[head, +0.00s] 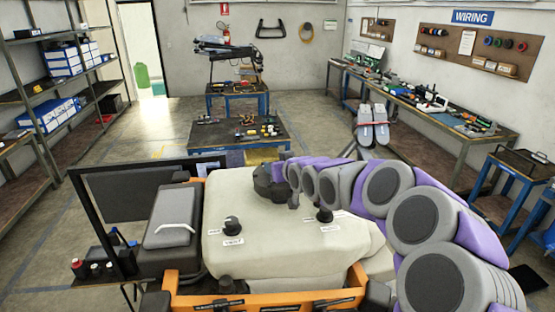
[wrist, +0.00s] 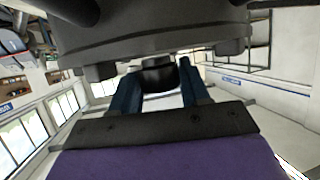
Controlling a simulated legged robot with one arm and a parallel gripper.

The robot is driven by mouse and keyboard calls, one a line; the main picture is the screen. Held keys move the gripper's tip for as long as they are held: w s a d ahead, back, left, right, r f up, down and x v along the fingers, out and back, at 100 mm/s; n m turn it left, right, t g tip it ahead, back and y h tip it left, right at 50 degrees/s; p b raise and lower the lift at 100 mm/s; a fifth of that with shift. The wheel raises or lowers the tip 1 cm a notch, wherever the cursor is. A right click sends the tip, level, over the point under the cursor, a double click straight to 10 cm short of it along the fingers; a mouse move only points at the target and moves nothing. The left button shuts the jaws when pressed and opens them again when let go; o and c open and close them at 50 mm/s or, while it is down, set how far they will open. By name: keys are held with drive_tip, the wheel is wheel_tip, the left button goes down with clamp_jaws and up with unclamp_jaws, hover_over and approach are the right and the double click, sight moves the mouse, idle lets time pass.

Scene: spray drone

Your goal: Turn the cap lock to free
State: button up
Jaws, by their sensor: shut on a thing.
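A large dark round cap (head: 266,186) sits on the far side of the white tank (head: 290,255) of the spray drone. My gripper (head: 284,172) reaches it from the right. In the wrist view the cap's dark underside or rim (wrist: 150,42) fills the top. The two blue fingers of my gripper (wrist: 158,68) stand on either side of a small dark knob, the cap lock (wrist: 158,77), and are shut on it. The cap hides the fingertips in part, and the lock's position mark does not show.
Two black knobs with labels stand on the tank, one at the left (head: 232,226) and one at the right (head: 324,215). An orange frame (head: 255,300) runs along the front. A low table with tools (head: 240,133) stands beyond; open floor lies to its right.

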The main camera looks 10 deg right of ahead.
idle(0.4)
drive_tip(key=o, duration=1)
drive_tip(key=b+v, duration=0.1)
drive_tip(key=v, duration=0.7)
drive_tip(key=b+v, duration=0.1)
drive_tip(key=v, duration=0.8)
drive_tip(key=shift+s+d+b, duration=0.15)
drive_tip(key=shift+d+b, duration=0.1)
drive_tip(key=shift+b, duration=0.1)
drive_tip(key=shift+f, duration=0.1)
